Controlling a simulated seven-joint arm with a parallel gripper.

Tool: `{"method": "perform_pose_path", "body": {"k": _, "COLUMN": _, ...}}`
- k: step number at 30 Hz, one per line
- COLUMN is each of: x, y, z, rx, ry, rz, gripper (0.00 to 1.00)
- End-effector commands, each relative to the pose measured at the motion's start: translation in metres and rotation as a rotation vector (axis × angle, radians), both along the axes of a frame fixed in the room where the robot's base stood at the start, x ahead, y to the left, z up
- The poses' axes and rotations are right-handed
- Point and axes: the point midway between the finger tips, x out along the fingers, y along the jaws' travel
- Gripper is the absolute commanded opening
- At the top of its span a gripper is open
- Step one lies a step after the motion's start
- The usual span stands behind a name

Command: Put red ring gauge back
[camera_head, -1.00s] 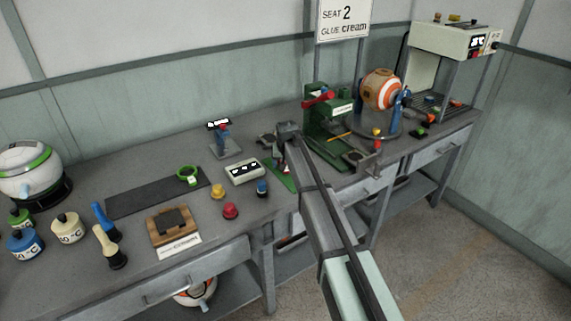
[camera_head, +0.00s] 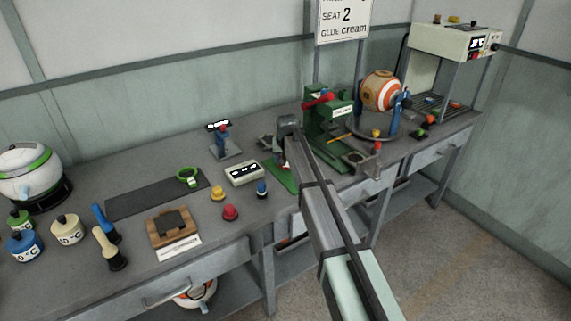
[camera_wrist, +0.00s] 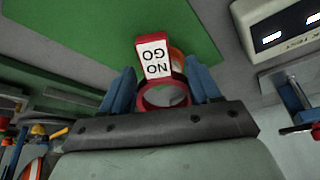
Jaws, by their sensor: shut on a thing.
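The red ring gauge (camera_wrist: 162,94) shows in the wrist view, with its white "NO GO" tag (camera_wrist: 156,59) pointing away from my wrist. My gripper (camera_wrist: 163,88) is shut on it, with a blue finger on each side of the ring. In the wrist view the gauge appears over the edge of a green mat (camera_wrist: 90,30); I cannot tell whether it touches it. In the head view my arm's end hangs over the bench by the green mat (camera_head: 284,177) and mostly hides the gauge. The green ring gauge (camera_head: 188,177) lies on the dark strip at left.
A white display box (camera_head: 244,172) stands left of the green mat, with a blue-posted stand (camera_head: 223,142) behind it. A green press (camera_head: 326,122) stands close on the right. Yellow (camera_head: 217,193) and red (camera_head: 231,212) knobs sit in front.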

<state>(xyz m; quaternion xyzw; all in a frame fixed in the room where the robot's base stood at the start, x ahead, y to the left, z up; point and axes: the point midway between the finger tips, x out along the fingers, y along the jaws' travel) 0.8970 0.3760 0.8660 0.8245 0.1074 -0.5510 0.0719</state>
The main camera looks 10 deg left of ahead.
Motion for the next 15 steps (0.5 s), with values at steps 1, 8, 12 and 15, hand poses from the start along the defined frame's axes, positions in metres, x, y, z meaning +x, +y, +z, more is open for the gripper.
{"method": "perform_pose_path", "body": {"k": 1, "x": 0.001, "y": 0.0, "z": 0.011, "rx": 0.002, "ry": -0.003, "rz": 0.0, "gripper": 0.24}}
{"method": "perform_pose_path", "body": {"k": 8, "x": 0.001, "y": 0.0, "z": 0.049, "rx": 0.0, "ry": -0.001, "rz": 0.0, "gripper": 0.24}}
{"method": "perform_pose_path", "body": {"k": 12, "x": 0.001, "y": 0.0, "z": 0.064, "rx": -0.002, "ry": -0.001, "rz": 0.005, "gripper": 0.24}}
{"method": "perform_pose_path", "body": {"k": 15, "x": 0.0, "y": 0.0, "z": 0.07, "rx": -0.011, "ry": -0.004, "rz": 0.031, "gripper": 0.24}}
